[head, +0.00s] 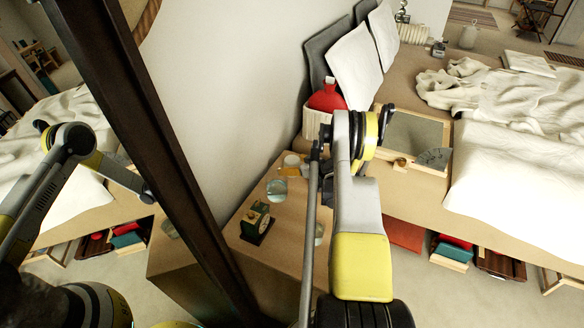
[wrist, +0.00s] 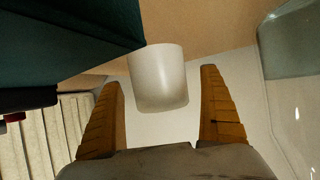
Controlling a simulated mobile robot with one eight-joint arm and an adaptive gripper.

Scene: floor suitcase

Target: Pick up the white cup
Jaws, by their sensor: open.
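The white cup (wrist: 158,82) is in the middle of the wrist view, a little beyond and between my fingertips. My gripper (wrist: 166,88) is open, with one orange-brown finger on each side of the cup and visible gaps; nothing is held. In the head view, a small white shape that looks like the cup (head: 291,160) shows on the wooden bedside surface beside my wrist. My gripper (head: 287,171) is small there and partly hidden by my arm.
A dark green clock (head: 256,222) and a clear glass vessel (head: 277,190) stand close by. In the wrist view, a dark green object (wrist: 65,35) and clear glass (wrist: 290,85) flank the cup. The bed (head: 510,170) is right.

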